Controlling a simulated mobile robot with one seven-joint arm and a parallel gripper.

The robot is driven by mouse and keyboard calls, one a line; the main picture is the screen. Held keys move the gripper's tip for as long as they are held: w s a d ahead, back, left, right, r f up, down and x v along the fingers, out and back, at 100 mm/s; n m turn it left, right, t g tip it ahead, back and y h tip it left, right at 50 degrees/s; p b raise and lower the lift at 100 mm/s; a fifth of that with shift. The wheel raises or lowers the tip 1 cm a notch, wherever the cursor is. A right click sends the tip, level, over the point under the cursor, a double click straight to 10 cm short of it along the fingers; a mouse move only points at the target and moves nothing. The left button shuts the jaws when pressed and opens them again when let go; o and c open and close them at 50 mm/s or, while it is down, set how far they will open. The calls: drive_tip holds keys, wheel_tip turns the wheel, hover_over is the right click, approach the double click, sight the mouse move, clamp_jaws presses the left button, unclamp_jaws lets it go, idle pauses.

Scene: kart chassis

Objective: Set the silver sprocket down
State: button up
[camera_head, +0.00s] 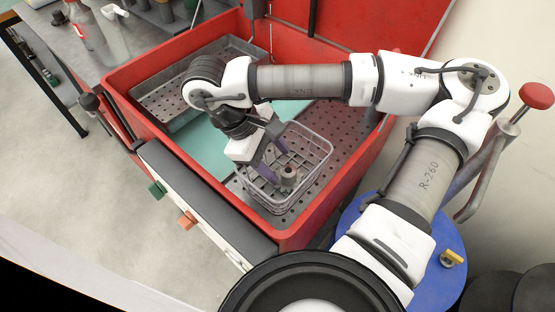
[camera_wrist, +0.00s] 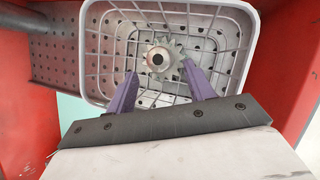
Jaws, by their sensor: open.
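The silver sprocket (camera_wrist: 158,60) is a small toothed metal wheel with a dark centre hole. It sits inside the grey wire basket (camera_wrist: 93,60), near the middle of the basket floor. In the head view the sprocket (camera_head: 289,176) shows in the basket (camera_head: 318,165) just below and right of my fingers. My gripper (camera_wrist: 157,85) is open, its two purple fingers apart on either side of the sprocket's near edge. I cannot tell whether a finger touches it. In the head view my gripper (camera_head: 272,157) reaches down into the basket.
The basket stands on a perforated metal shelf (camera_head: 345,145) inside a red bin (camera_head: 120,85) with raised walls. A second perforated tray (camera_head: 165,100) is at the back left. A blue drum (camera_head: 445,285) and a red-knobbed lever (camera_head: 536,95) are at the right.

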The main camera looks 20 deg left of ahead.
drive_tip(key=v, duration=1)
drive_tip(key=shift+a+r+b, duration=0.15)
drive_tip(key=shift+r+b, duration=0.05)
drive_tip(key=shift+b, duration=0.1)
